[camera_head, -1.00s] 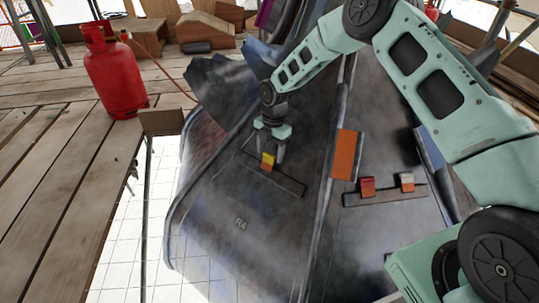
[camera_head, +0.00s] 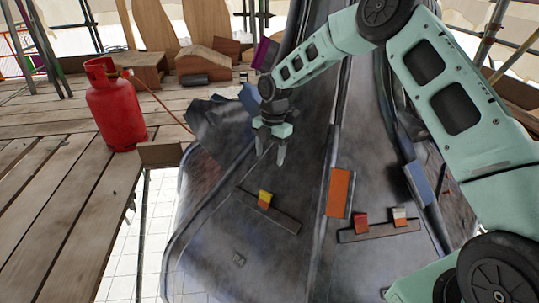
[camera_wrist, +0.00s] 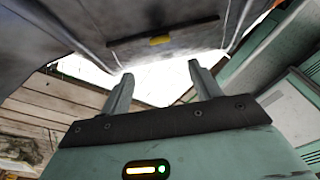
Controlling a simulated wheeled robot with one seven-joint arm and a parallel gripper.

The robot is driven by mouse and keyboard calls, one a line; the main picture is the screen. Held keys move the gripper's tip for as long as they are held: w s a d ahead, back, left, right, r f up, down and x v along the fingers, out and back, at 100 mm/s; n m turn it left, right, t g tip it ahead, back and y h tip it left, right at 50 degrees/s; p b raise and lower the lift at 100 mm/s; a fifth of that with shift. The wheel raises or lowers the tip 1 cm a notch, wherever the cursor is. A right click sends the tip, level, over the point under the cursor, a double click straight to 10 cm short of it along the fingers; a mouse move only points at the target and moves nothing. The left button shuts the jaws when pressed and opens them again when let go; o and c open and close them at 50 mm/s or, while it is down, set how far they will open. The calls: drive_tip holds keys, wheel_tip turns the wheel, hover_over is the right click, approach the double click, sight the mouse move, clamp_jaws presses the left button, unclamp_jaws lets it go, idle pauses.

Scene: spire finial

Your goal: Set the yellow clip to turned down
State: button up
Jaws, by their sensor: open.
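The yellow clip (camera_head: 265,198) sits on a dark bar (camera_head: 284,220) on the grey sloping spire panel, left of the central seam. It shows a yellow upper part over an orange lower part; I cannot tell exactly how it is turned. My gripper (camera_head: 270,156) is open and empty, apart from the clip and above it in the head view. In the wrist view the clip (camera_wrist: 160,40) shows small and yellow on its bar, beyond the gap between my open fingertips (camera_wrist: 159,72).
A red-topped clip (camera_head: 361,222) and a white-topped clip (camera_head: 399,216) share another bar to the right. An orange plate (camera_head: 339,192) lies between the bars. A red gas cylinder (camera_head: 116,105) stands on the plank deck (camera_head: 60,185) at left.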

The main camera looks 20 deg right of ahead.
sight(266, 193)
drive_tip(key=shift+t+h, duration=0.4)
drive_tip(key=shift+h, duration=0.2)
drive_tip(key=f+b, duration=0.2)
drive_tip(key=f, duration=0.3)
drive_tip(key=a+f+b, duration=0.1)
drive_tip(key=f+b, duration=0.1)
drive_tip(key=f, duration=0.3)
drive_tip(key=s+f+b, duration=0.1)
drive_tip(key=f+b, duration=0.1)
drive_tip(key=f, duration=0.3)
drive_tip(key=shift+s+a+f, duration=0.1)
drive_tip(key=shift+a+f, duration=0.25)
drive_tip(key=shift+a, duration=0.05)
drive_tip(key=c, duration=1)
drive_tip(key=shift+d+p, duration=0.1)
drive_tip(key=shift+p, duration=0.25)
